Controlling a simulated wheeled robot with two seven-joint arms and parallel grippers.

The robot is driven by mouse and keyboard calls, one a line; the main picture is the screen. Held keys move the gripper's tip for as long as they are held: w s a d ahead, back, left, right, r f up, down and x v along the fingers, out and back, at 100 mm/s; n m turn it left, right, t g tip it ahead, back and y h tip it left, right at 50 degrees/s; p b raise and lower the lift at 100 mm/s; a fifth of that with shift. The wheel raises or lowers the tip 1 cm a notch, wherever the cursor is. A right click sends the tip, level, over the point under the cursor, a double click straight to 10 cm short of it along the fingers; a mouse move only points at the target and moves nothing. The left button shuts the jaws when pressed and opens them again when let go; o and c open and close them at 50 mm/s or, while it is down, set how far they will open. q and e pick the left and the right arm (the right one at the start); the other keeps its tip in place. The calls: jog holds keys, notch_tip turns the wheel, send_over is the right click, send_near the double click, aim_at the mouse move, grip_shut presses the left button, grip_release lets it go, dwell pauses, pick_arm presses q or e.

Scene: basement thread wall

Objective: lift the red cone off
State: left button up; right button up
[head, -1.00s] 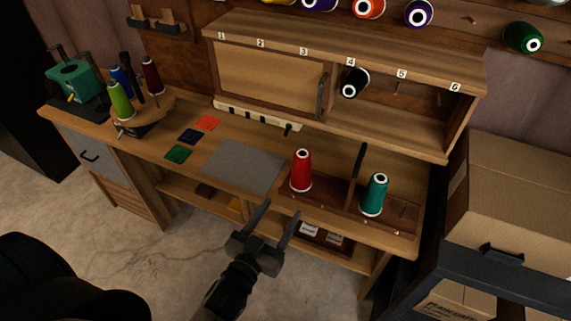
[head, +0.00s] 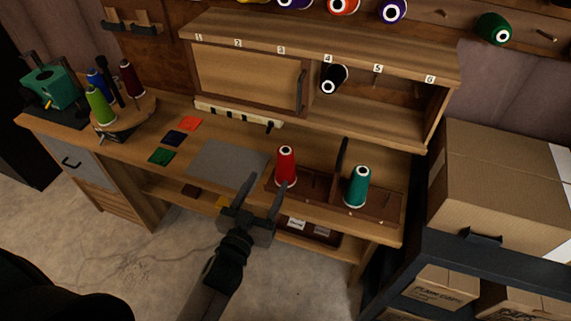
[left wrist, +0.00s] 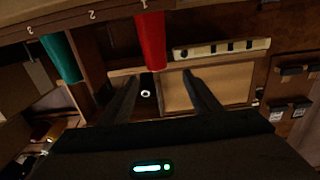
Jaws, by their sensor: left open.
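The red cone (head: 286,166) stands upright at the left end of a low wooden rack (head: 317,184) near the front of the bench. It also shows in the left wrist view (left wrist: 151,40), at the top middle, hanging downward in that turned picture. My left gripper (head: 262,187) is open and empty, just in front of the red cone and to its left. Its right finger overlaps the cone's base in the head view; I cannot tell whether they touch. In the left wrist view the open fingers (left wrist: 158,80) lie below the cone's tip. My right gripper is not in view.
A teal cone (head: 358,186) stands right of the red one, past an upright dark divider (head: 341,158). A grey mat (head: 228,163) lies left. A shelf unit (head: 320,60) with a black cone (head: 333,79) rises behind. Cardboard boxes (head: 490,190) stand at the right.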

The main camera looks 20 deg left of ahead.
aim_at(283, 160)
pick_arm(q)
jog(key=w+p, duration=0.1)
jog(key=w, duration=0.5)
jog(key=shift+w+d+r+p, duration=0.1)
jog(key=shift+w+d+p, duration=0.05)
jog(key=shift+w+p, duration=0.25)
jog(key=shift+w, duration=0.35)
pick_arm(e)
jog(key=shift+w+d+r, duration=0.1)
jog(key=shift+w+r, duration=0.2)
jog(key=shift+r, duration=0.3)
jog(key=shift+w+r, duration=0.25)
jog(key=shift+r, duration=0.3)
pick_arm(q)
jog(key=shift+w+d+p, duration=0.2)
jog(key=shift+w+p, duration=0.2)
jog(key=shift+w, duration=0.2)
jog(key=w, duration=0.1)
jog(key=w+p, duration=0.1)
jog(key=w, duration=0.1)
jog(key=shift+d, duration=0.3)
jog(key=shift+w+f, duration=0.2)
jog(key=shift+w, duration=0.3)
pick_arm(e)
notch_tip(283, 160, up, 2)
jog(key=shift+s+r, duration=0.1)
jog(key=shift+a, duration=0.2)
